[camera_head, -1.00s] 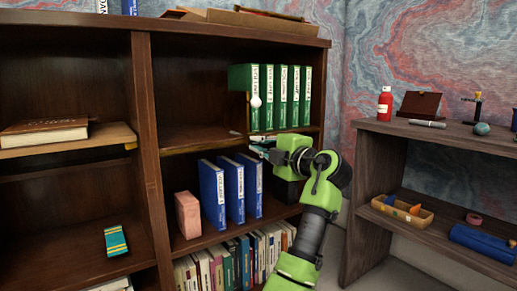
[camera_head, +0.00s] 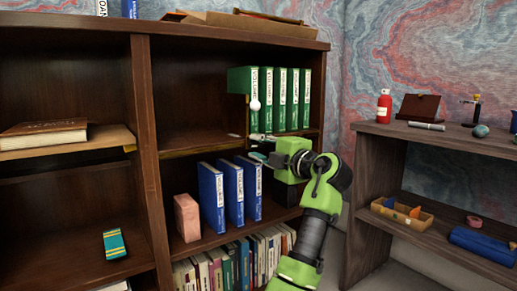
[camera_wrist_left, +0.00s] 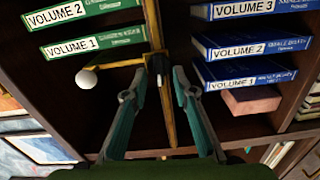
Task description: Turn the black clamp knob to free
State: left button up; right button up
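The black clamp knob (camera_wrist_left: 158,66) shows in the left wrist view on a brass-coloured clamp bracket (camera_wrist_left: 120,65) at the shelf's front edge. A white ball (camera_wrist_left: 86,81) is on the bracket's end; it also shows in the head view (camera_head: 255,105). My left gripper (camera_head: 258,147) is at the shelf edge below the green books. In the left wrist view its two teal-grey fingers (camera_wrist_left: 160,78) are apart, with the knob just ahead between their tips. I see no contact with it. In the head view the knob is too small to make out. My right gripper is out of view.
Green volumes (camera_head: 279,98) stand on the shelf above, and blue volumes (camera_head: 230,190) with a pink block (camera_head: 187,216) below. The shelf board (camera_head: 200,139) left of the clamp is mostly clear. A side table (camera_head: 430,137) with small objects stands at the right.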

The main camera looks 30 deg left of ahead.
pick_arm(q)
jog(key=v, duration=1.2)
jog(key=shift+w, duration=0.1)
